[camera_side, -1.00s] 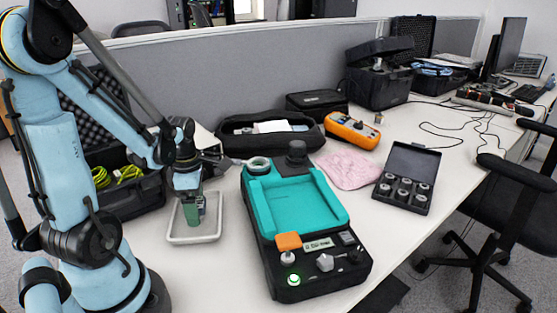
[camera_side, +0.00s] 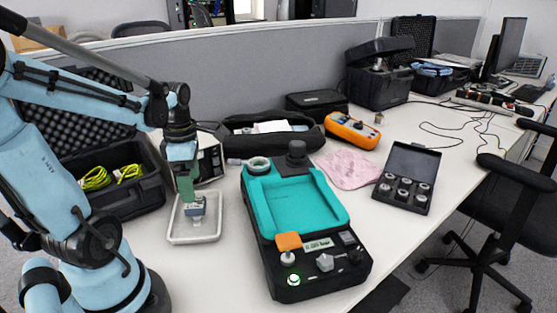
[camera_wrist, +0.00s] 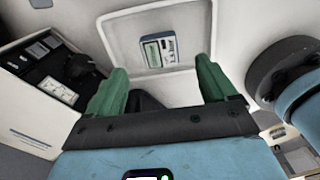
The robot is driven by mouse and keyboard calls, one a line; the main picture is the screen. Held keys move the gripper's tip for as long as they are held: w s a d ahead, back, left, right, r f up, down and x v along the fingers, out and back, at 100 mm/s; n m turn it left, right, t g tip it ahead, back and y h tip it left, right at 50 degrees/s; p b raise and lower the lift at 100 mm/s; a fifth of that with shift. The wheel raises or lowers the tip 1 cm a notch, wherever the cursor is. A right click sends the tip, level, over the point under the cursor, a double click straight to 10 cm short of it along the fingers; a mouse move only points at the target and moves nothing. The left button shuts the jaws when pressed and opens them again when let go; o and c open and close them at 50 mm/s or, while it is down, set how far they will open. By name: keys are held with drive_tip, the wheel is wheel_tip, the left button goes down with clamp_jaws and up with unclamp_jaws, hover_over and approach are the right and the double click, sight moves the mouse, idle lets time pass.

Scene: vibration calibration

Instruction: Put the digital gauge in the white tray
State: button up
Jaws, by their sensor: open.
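The digital gauge (camera_side: 195,206) is a small grey-blue device with a light display. It lies in the white tray (camera_side: 194,238), and it also shows in the wrist view (camera_wrist: 158,50) against the bare tray floor (camera_wrist: 120,32). My gripper (camera_side: 187,190) has green fingers and is above the tray, over the gauge. In the wrist view my gripper (camera_wrist: 163,85) has its fingers spread apart with nothing between them. The gauge lies beyond the fingertips, apart from them. In the side view the fingers hide part of the gauge's upper end.
A black and teal calibration unit (camera_side: 293,205) stands right of the tray. A black case with yellow cables (camera_side: 110,185) is at the left, and a white instrument box (camera_side: 209,160) stands behind the tray. An orange meter (camera_side: 352,131) and a pink cloth (camera_side: 345,170) lie further right.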

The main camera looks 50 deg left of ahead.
wheel_tip(320, 180, up, 5)
drive_tip(key=w+d+m+t, duration=0.2)
drive_tip(key=d+m, duration=0.3)
drive_tip(key=m, duration=0.5)
drive_tip(key=w+d+m+t, duration=0.2)
drive_tip(key=d+m, duration=0.3)
drive_tip(key=m, duration=0.5)
drive_tip(key=w+d+m+t, duration=0.3)
drive_tip(key=d+m, duration=0.3)
drive_tip(key=m, duration=0.4)
drive_tip(key=shift+w+f, duration=0.15)
drive_tip(key=shift+w, duration=0.1)
